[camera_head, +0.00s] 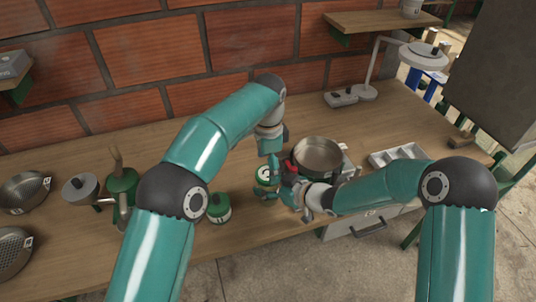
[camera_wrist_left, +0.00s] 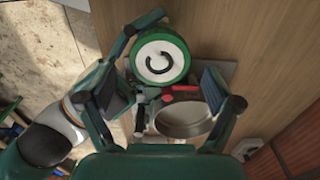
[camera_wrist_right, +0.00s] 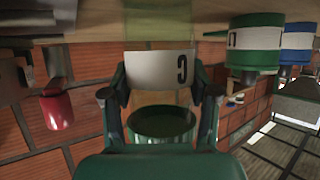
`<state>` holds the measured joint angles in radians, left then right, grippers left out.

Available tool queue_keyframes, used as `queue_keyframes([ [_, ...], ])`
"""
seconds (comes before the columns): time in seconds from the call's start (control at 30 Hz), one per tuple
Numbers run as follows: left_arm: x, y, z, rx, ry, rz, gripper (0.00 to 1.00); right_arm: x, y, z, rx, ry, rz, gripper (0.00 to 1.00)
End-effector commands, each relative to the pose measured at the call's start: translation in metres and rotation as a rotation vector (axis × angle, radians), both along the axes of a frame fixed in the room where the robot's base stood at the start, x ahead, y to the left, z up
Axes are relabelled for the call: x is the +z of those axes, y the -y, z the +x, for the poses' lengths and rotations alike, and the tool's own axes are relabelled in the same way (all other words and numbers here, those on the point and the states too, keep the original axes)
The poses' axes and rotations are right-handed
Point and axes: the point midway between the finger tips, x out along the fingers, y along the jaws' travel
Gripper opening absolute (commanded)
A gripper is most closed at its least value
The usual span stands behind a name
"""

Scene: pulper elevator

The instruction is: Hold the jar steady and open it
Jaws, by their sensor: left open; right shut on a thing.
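The jar (camera_head: 264,175) stands near the middle of the table, with a green-rimmed round white top marked with a dark curved letter. In the left wrist view, the jar's top (camera_wrist_left: 160,57) lies ahead of my left gripper (camera_wrist_left: 163,90), whose fingers are wide apart and empty. In the head view, my left gripper (camera_head: 275,152) hangs above and beside the jar, pointing down. My right gripper (camera_wrist_right: 160,98) is shut on the jar from the side. Its fingers flank the white label (camera_wrist_right: 158,70) in the right wrist view. The jar's far side is hidden.
A metal pan (camera_head: 318,156) stands close behind the jar on the right. Another green jar (camera_head: 220,208) stands left of it. Green and grey kitchenware (camera_head: 122,182) is farther left. A pale tray (camera_head: 397,156) lies at right. A brick wall (camera_head: 150,50) closes the back.

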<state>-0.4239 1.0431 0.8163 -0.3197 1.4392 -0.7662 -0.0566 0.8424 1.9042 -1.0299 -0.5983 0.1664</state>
Motion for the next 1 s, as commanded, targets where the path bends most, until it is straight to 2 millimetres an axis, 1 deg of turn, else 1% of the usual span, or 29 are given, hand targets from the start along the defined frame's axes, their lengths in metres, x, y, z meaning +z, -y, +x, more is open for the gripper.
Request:
queue_keyframes([
  [0.03, -0.007, 0.000, 0.000, 0.000, -0.003, 0.001, 0.91, 0.000, 0.000, 0.000, 0.000, 0.000, 0.000, 0.00],
  [0.1, -0.014, 0.000, 0.000, 0.000, -0.001, 0.001, 0.91, 0.000, 0.000, 0.000, 0.000, 0.000, 0.000, 0.00],
  [0.2, -0.021, 0.000, 0.000, 0.000, 0.000, 0.000, 0.91, 0.000, 0.000, 0.000, 0.000, 0.000, 0.000, 0.00],
  [0.53, -0.024, 0.000, 0.000, 0.001, 0.001, 0.000, 0.91, 0.000, 0.000, 0.000, -0.001, 0.000, 0.000, 0.00],
  [0.87, -0.024, 0.000, 0.000, 0.001, 0.001, 0.000, 0.36, 0.000, 0.000, 0.000, 0.000, 0.000, 0.000, 0.00],
  [0.9, -0.024, 0.000, 0.000, 0.001, 0.001, 0.000, 0.29, 0.000, 0.000, 0.000, 0.000, 0.001, -0.001, 0.00],
  [1.0, -0.024, 0.000, 0.000, 0.018, 0.001, 0.000, 0.27, 0.000, 0.000, 0.000, 0.000, 0.001, -0.001, 0.00],
])
